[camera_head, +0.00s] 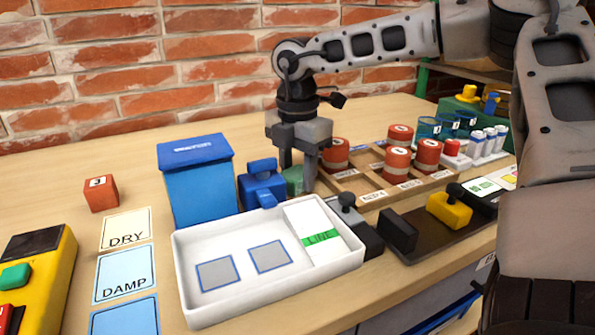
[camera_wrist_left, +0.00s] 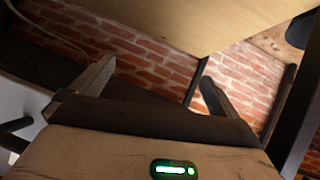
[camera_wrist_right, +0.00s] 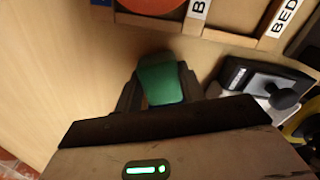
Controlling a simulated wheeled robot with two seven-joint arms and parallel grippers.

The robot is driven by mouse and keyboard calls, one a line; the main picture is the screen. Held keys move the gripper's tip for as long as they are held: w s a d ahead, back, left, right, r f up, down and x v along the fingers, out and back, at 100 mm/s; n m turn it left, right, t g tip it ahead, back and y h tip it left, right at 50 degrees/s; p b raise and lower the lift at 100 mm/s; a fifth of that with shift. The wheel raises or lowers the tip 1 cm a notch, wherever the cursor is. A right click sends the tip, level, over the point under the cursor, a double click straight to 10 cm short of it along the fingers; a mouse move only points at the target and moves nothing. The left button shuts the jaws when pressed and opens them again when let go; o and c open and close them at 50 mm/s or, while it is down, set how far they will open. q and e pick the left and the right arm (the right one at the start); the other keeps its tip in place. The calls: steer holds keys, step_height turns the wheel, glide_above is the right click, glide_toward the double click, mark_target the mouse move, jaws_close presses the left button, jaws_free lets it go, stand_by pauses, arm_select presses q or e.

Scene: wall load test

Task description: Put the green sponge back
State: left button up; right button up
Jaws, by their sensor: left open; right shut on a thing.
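The green sponge (camera_head: 294,180) is between the fingers of my right gripper (camera_head: 299,180), which is shut on it. In the head view the fingers partly hide the sponge; it is behind the white tray (camera_head: 180,262), between a blue clamp-like object (camera_head: 262,186) and the wooden rack. In the right wrist view the sponge (camera_wrist_right: 161,80) shows clearly between the fingertips, with the bare table below. I cannot tell whether it touches the table. My left gripper (camera_wrist_left: 157,72) is open and empty in the left wrist view, and is not in the head view.
A blue bin (camera_head: 197,180) stands left of the clamp-like object. The wooden rack (camera_head: 365,187) holds several red round pieces. DRY (camera_head: 127,229) and DAMP (camera_head: 124,272) cards lie left of the tray. A dark stand with a yellow block (camera_head: 449,210) is at right. Back left of the table is clear.

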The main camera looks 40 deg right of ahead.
mark_target(298, 170)
steer(key=o, duration=0.9)
steer(key=shift+o, duration=0.2)
steer(key=shift+r, duration=0.15)
step_height(298, 170, up, 12)
steer(key=p, duration=0.2)
